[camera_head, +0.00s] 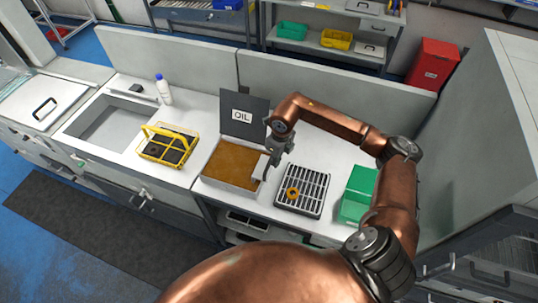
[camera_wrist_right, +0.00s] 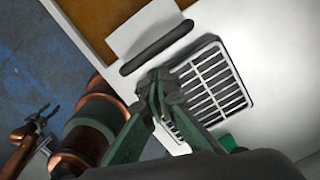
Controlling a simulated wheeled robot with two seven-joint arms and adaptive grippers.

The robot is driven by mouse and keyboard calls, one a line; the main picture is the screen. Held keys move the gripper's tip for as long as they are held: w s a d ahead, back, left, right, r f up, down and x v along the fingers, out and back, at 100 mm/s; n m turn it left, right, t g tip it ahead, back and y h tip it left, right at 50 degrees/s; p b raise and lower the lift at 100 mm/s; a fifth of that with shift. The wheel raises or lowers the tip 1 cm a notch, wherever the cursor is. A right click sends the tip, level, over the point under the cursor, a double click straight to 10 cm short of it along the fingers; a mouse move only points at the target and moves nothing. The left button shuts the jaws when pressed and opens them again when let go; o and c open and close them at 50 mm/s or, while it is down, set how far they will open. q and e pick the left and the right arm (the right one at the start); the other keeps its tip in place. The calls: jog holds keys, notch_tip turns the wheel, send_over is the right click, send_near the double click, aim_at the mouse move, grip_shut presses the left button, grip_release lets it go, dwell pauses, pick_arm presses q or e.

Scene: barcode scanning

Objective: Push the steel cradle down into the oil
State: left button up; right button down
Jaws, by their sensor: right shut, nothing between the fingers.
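The oil bath (camera_head: 228,168) is an open tray of brown liquid in front of an OIL sign (camera_head: 243,114). A pale plate (camera_head: 259,166) with a dark bar along it stands at its right edge, perhaps part of the steel cradle; it also shows in the wrist view (camera_wrist_right: 140,28). The dark bar (camera_wrist_right: 157,47) lies just beyond my right fingertips there. My right gripper (camera_head: 271,163) is shut and empty, pointing down beside the bar; I cannot tell whether they touch. The rest of the cradle is not clear to me.
A slotted rack (camera_head: 315,200) with an orange ring (camera_head: 292,194) lies right of the bath. A green box (camera_head: 357,190) stands farther right. A yellow basket (camera_head: 147,150) with dark parts, a sink (camera_head: 105,125) and a white bottle (camera_head: 163,92) are left.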

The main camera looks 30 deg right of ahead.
jog(key=shift+r, duration=0.1)
notch_tip(320, 180, up, 12)
jog(key=s, duration=0.1)
jog(key=shift+d, duration=0.25)
dwell(0.9)
